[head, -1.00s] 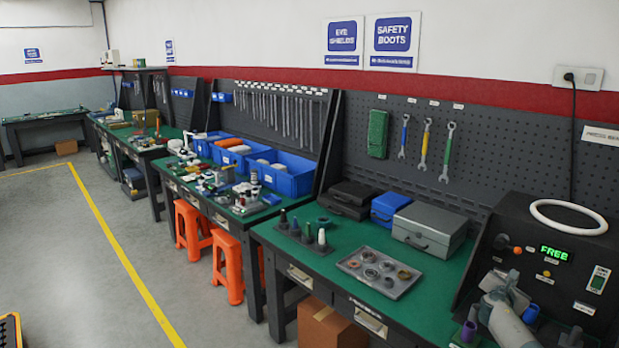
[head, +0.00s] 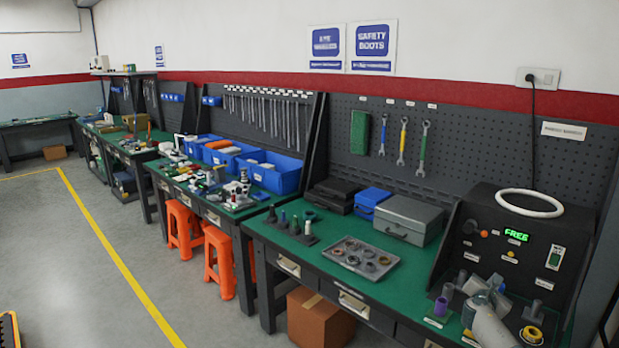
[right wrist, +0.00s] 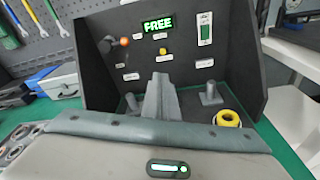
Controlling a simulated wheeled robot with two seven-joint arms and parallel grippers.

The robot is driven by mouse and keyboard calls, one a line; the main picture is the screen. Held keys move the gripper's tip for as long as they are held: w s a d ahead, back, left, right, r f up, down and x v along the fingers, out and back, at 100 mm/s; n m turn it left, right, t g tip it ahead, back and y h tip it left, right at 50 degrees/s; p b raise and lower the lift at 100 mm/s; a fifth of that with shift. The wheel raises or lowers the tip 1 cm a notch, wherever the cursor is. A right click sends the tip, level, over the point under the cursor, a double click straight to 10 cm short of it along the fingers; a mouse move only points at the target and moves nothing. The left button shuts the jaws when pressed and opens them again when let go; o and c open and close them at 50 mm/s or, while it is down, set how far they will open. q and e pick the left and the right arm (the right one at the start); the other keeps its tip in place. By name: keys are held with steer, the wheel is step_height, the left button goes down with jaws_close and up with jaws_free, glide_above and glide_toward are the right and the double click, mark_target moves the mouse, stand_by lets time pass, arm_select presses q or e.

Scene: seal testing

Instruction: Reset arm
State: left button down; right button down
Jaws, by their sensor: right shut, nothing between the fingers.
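My right arm reaches in from the bottom right of the head view. Its gripper (head: 484,284) is in front of the black test station (head: 500,240). In the right wrist view the fingers (right wrist: 160,88) are together and empty, pointing at the station's panel. The station's green display reads FREE (right wrist: 158,25). A purple cylinder (head: 440,306) stands left of my gripper. My left gripper is not in view.
A white ring (head: 529,203) lies on top of the station. A grey tray (head: 385,245) of several seals, a stand of coloured cones (head: 296,226) and a grey case (head: 408,217) are on the green bench. Bare bench top lies between the tray and the station.

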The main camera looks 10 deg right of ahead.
steer(key=s+a+f+m+g+y, duration=0.25)
steer(key=s+a+f+m, duration=0.35)
steer(key=s+a+f, duration=0.6)
steer(key=s+a+f+m+g+y, duration=0.1)
steer(key=s+a+f+m+y, duration=0.3)
steer(key=s+a+f, duration=0.7)
steer(key=s+a+r+m+g+y, duration=0.15)
steer(key=s+a+m, duration=0.45)
steer(key=s+a, duration=0.8)
steer(key=s+a+r+m+g+y, duration=0.1)
steer(key=s+a+r+m+y, duration=0.15)
steer(key=s, duration=0.75)
steer(key=s+a+r+m+g+y, duration=0.15)
steer(key=s+a+r, duration=0.25)
steer(key=s, duration=0.7)
step_height(320, 180, down, 34)
steer(key=s+g+b, duration=0.1)
steer(key=s+b, duration=0.1)
steer(key=b, duration=0.3)
steer(key=s+d+f+g+b, duration=0.1)
steer(key=s+d+f+b, duration=0.2)
steer(key=s+f, duration=1.4)
step_height(320, 180, down, 4)
steer(key=shift+s+r+b, duration=0.2)
steer(key=shift+r+b, duration=0.05)
steer(key=shift+b, duration=0.15)
